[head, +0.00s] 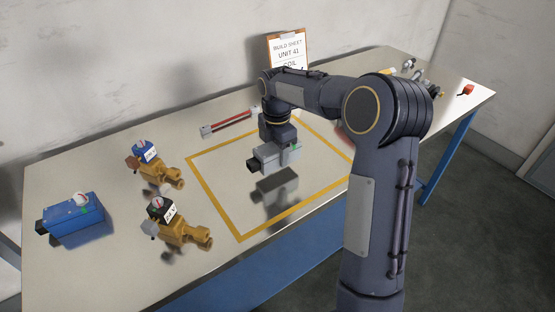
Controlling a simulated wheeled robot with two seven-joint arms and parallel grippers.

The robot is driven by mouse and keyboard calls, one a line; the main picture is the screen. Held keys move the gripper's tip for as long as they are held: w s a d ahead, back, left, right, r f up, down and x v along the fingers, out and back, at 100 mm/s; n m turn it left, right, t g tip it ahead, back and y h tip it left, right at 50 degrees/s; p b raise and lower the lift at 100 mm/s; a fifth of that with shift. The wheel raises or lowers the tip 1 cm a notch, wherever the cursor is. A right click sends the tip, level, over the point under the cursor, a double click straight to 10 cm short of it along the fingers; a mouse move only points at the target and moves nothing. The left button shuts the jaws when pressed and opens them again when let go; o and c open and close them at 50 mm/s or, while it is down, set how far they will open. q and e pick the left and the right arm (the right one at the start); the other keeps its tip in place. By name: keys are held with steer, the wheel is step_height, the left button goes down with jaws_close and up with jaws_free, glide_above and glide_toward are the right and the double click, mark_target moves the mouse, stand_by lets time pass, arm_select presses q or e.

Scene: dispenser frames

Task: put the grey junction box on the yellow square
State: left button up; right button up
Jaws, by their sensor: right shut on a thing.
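The grey junction box (266,158) is held in my right gripper (282,147), a little above the table. A dark shadow lies under it on the table. The yellow square (213,211) is an outline on the tabletop, and the box hangs over its inside. My right arm hides the square's right part. My right gripper points down and is shut on the box. My left gripper is not in view.
On the table (100,255), a blue box (71,219) and two brass valves, one blue-topped (154,167) and one black-topped (178,224), stand left of the square. A red bar (230,123) lies behind it. A clipboard (287,50) stands at the back. Small parts (466,90) lie far right.

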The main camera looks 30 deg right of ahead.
mark_target(278, 160)
steer(key=shift+w+d+f, duration=0.1)
steer(key=shift+d+f, duration=0.05)
steer(key=shift+f, duration=1.5)
steer(key=shift+f, duration=0.2)
steer(key=o, duration=1.1)
